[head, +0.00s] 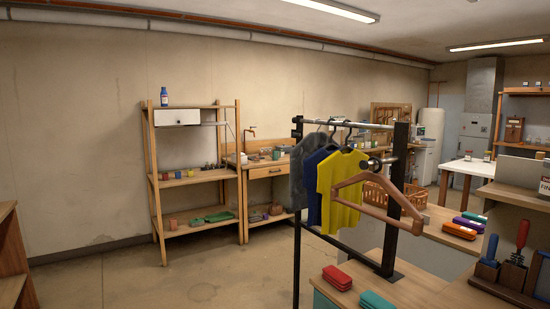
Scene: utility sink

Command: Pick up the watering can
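I cannot make out a watering can in the head view. Small items stand on the wooden shelf rack (198,177) by the left wall and on the bench beside it, but they are too small to identify. Neither of my grippers is in view.
A black clothes rail (297,220) with a yellow shirt (338,188) and a wooden hanger stands ahead. Counters on the right hold a red case (337,278), a teal case (377,300) and a tool holder (508,279). Concrete floor (200,272) is open at left.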

